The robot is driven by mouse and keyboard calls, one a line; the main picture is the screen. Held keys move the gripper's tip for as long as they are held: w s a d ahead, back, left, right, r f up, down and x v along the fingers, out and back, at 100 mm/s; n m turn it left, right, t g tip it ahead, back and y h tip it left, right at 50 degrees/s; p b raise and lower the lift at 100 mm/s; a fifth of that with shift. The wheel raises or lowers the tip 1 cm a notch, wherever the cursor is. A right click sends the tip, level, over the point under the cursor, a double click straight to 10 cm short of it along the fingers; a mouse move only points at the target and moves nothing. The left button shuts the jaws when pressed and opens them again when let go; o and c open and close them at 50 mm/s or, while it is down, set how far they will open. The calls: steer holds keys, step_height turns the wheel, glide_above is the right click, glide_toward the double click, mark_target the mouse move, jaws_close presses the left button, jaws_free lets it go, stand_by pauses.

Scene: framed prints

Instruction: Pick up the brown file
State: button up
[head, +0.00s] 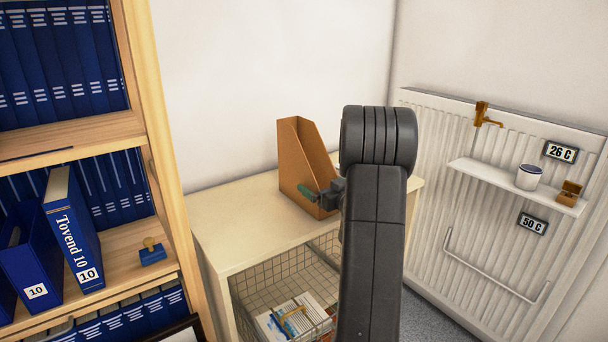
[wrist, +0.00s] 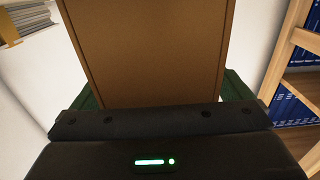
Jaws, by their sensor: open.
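The brown file (head: 302,158) is an upright magazine-style holder with a slanted top, standing on the pale cabinet top in the head view. It fills the upper middle of the wrist view (wrist: 150,50). My gripper (head: 318,194) is at the file's lower front, partly hidden behind my own arm in the head view. In the wrist view my gripper (wrist: 158,100) is open, with a green finger on each side of the file. I cannot tell whether the fingers touch it.
The pale cabinet (head: 235,225) has a wire basket (head: 265,290) with papers below. A wooden shelf (head: 165,150) with blue binders stands at left. A white radiator (head: 440,190) with a small shelf (head: 500,182) is at right. The cabinet top left of the file is clear.

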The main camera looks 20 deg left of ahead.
steer(key=c, duration=1.2)
steer(key=shift+r, duration=0.15)
